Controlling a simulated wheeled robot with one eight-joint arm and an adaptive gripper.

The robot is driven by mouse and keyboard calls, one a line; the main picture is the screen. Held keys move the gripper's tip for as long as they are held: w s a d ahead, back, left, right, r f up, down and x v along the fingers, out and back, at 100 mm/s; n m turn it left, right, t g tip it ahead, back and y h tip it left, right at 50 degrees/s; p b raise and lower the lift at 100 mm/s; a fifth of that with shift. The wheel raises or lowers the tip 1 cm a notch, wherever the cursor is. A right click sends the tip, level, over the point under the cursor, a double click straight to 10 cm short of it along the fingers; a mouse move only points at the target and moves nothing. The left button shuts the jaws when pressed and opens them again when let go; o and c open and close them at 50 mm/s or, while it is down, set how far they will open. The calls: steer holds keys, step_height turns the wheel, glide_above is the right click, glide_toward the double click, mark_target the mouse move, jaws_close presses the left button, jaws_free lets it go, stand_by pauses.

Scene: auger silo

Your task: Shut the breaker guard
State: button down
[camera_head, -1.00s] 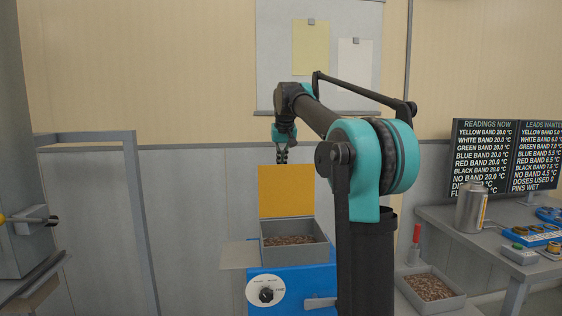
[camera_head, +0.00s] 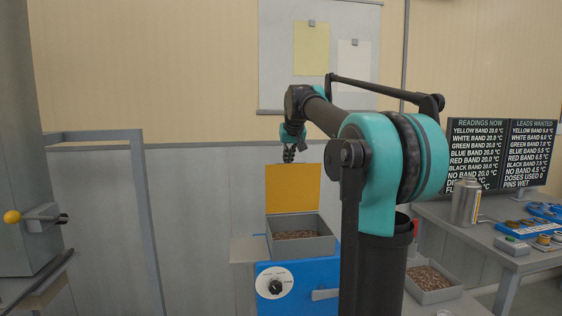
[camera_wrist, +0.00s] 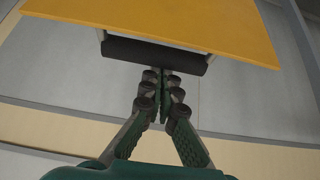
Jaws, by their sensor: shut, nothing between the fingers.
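The breaker guard is probably the orange-yellow panel (camera_head: 293,188), standing upright behind a grey bin of brown pellets on the blue machine (camera_head: 325,275). The panel also fills the top of the wrist view (camera_wrist: 170,22), with a dark bar (camera_wrist: 153,53) on light brackets along its edge. My gripper (camera_head: 289,157) is just above the panel's top edge in the head view. In the wrist view my gripper (camera_wrist: 165,74) has its fingers together and empty, pointing at the bar. I cannot tell whether the tips touch it.
The grey bin (camera_head: 318,246) sits in front of the panel. A dial (camera_head: 275,285) is on the blue machine's front. A grey frame (camera_head: 145,220) stands left. A bench with a metal canister (camera_head: 466,201) and a readings screen (camera_head: 503,155) is at right.

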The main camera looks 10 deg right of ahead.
steer(key=s+t, duration=0.2)
steer(key=s, duration=0.1)
steer(key=s+t, duration=0.2)
steer(key=s, duration=0.2)
steer(key=shift+s, duration=0.3)
steer(key=t, duration=0.9)
glide_toward(291, 165)
steer(key=s+f, duration=0.7)
steer(key=f, duration=0.3)
steer(key=shift+s, duration=0.2)
